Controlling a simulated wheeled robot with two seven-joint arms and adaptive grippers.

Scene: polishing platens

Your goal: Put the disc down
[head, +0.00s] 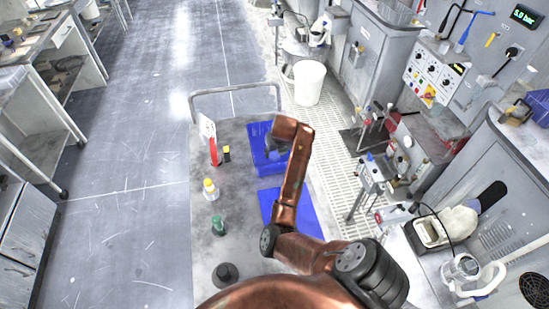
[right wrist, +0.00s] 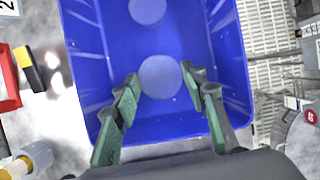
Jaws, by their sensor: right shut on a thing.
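My right gripper (right wrist: 160,78) has green-padded fingers and is shut on a pale round disc (right wrist: 160,77), which shows between its fingertips in the right wrist view. The gripper and disc are over a blue bin (right wrist: 85,60). A second pale disc (right wrist: 148,9) shows in the bin, near the top of that view. In the head view the blue bin (head: 258,131) stands on the grey cart top, and my copper right arm reaches over it and hides part of it. The held disc cannot be made out there. My left gripper is not in view.
A blue mat (head: 302,219) lies in front of the bin. Left of them stand a red item (head: 213,152), a yellow-and-black item (head: 227,154), a yellow-capped bottle (head: 210,190) and a green bottle (head: 218,224). A white bucket (head: 309,83) is beyond, on the floor.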

